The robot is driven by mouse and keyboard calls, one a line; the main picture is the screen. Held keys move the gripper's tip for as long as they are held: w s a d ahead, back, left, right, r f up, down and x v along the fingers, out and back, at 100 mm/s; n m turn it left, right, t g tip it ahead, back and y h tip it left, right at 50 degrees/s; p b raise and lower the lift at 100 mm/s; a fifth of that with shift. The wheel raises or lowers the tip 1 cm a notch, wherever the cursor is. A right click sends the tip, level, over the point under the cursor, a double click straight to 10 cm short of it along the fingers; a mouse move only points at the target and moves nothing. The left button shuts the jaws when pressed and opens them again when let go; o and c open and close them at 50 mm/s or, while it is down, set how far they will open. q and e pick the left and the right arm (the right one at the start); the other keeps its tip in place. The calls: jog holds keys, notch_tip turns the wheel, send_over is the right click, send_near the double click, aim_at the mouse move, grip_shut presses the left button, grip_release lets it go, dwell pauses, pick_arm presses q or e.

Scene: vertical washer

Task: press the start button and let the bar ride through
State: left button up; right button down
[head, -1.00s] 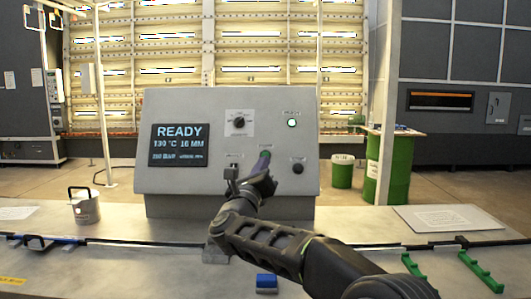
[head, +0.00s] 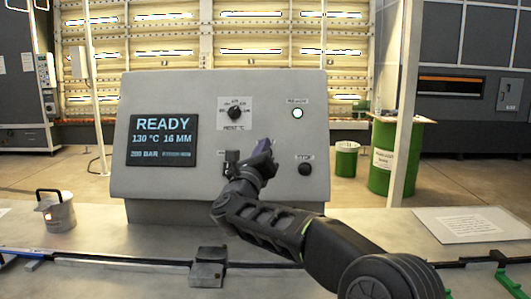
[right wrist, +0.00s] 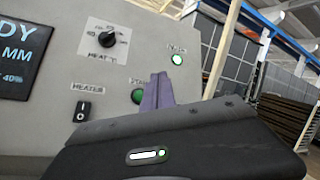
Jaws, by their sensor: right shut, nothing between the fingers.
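The control panel (head: 205,185) stands on the bench, its display (head: 163,138) reading READY, 130 °C, 16 MM. The green start button (right wrist: 137,96) shows in the right wrist view, partly covered by my right gripper; in the head view the gripper and arm hide it. My right gripper (head: 263,148) is shut and empty, its purple fingertips (right wrist: 160,90) right at the button; I cannot tell whether they touch it. A long dark bar or rail (head: 110,261) runs along the bench front; I cannot tell which. My left gripper is not in view.
The panel also carries a heat dial (head: 236,113), a lit lamp (head: 297,113) and a black knob (head: 305,168). A grey block (head: 208,268) sits on the front rail. A metal pot (head: 57,212) stands left, a paper sheet (head: 470,224) lies right, and a green drum (head: 395,155) stands behind.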

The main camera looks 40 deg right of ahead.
jog(key=shift+w+d+f, duration=0.1)
jog(key=shift+w+d, duration=0.05)
jog(key=w+d+f+p, duration=0.2)
jog(key=w+d+f, duration=0.2)
jog(key=w+d, duration=0.1)
jog(key=shift+w, duration=0.4)
jog(key=shift+r, duration=0.1)
dwell(1.9)
jog(key=shift+w+d+f+b, duration=0.15)
jog(key=shift+w+f+b, duration=0.15)
jog(key=shift+b, duration=0.25)
